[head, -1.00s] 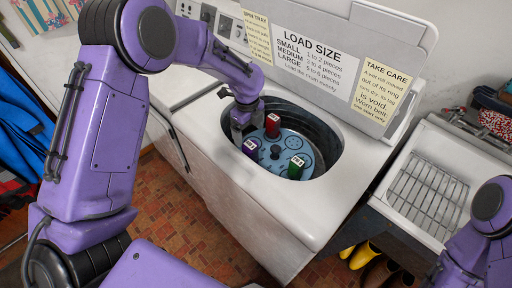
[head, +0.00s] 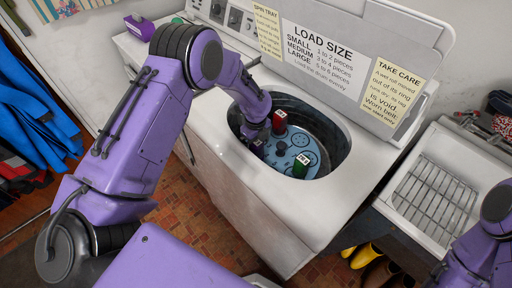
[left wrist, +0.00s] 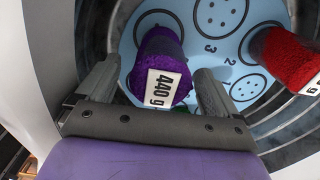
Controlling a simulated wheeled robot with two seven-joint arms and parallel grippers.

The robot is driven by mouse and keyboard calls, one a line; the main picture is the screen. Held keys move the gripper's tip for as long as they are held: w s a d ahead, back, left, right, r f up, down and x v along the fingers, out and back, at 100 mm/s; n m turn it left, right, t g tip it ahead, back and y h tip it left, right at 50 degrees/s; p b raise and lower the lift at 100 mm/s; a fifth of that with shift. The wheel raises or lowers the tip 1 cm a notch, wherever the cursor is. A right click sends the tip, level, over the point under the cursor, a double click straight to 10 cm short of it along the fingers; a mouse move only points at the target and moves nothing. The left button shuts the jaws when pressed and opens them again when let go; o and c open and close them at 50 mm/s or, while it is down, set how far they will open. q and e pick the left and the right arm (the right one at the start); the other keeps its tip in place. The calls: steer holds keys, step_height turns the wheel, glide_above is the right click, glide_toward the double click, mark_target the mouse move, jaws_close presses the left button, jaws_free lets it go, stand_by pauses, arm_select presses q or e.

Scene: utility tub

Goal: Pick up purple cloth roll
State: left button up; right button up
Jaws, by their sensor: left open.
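In the head view the roll (head: 258,148) is mostly hidden by my left gripper (head: 253,132). In the left wrist view my left gripper (left wrist: 155,92) is open, its two fingers on either side of the roll, with a visible gap to the right finger. A red roll (head: 280,118) stands behind it and a green roll (head: 301,166) to the right. My right gripper is out of view.
The white tub rim (head: 330,185) surrounds the drum. The upright lid (head: 335,62) stands behind it. A purple object (head: 139,27) sits on the machine top at the left. A sink with a wire rack (head: 432,193) is at the right.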

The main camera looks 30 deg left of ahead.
arm_select(q)
step_height(320, 180, down, 2)
steer(key=shift+w, duration=0.1)
steer(key=c, duration=1.4)
steer(key=shift+c, duration=0.3)
steer(key=shift+r, duration=0.1)
